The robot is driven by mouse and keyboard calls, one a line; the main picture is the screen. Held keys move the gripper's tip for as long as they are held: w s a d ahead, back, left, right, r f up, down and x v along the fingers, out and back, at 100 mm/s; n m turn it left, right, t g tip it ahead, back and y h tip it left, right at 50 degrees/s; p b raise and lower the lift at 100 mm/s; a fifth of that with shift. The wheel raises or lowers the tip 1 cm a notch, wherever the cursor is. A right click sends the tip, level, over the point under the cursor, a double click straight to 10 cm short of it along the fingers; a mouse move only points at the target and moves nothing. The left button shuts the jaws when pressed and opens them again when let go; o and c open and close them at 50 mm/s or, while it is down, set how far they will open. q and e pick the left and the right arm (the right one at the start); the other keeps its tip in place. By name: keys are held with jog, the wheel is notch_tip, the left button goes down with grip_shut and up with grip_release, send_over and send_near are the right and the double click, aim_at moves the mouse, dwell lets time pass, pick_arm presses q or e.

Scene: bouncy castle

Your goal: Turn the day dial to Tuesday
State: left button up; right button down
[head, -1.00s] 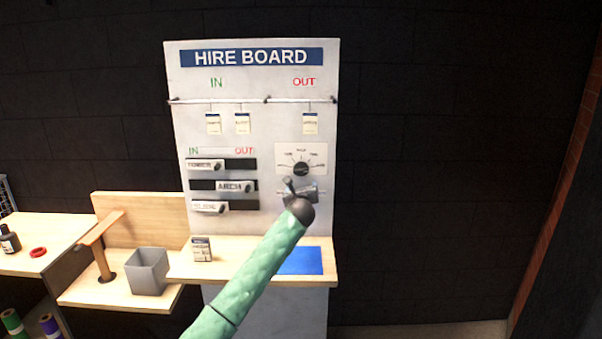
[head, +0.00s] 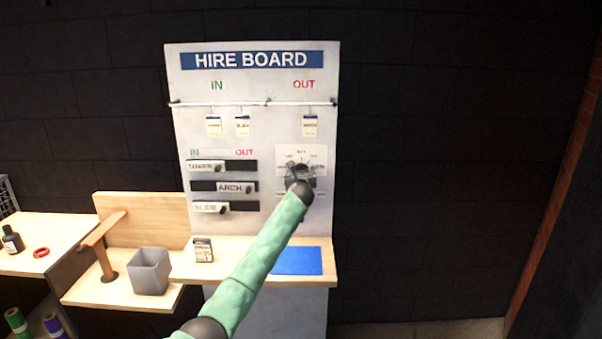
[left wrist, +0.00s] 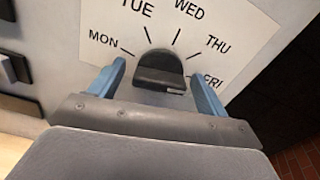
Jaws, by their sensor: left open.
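The day dial (left wrist: 160,68) is a dark half-round knob on a white plate marked MON, TUE, WED, THU and FRI. A small pale mark shows at its lower right edge, on the FRI side; I cannot tell for sure which day the dial points to. My left gripper (left wrist: 159,74) is open, with one blue finger on each side of the knob, near MON and FRI. Whether the fingers touch it is unclear. In the head view my left gripper (head: 301,174) is in front of the dial plate (head: 318,156) and hides most of the knob. My right gripper is out of view.
The hire board (head: 252,130) carries hanging tags and sliders marked TOWER, ARCH and SLIDE. Below is a wooden shelf (head: 228,248) with a blue mat (head: 297,261) and a small box (head: 203,250). A grey bin (head: 149,271) stands left.

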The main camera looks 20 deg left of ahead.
pick_arm(q)
jog(key=shift+c, duration=0.3)
jog(key=c, duration=0.9)
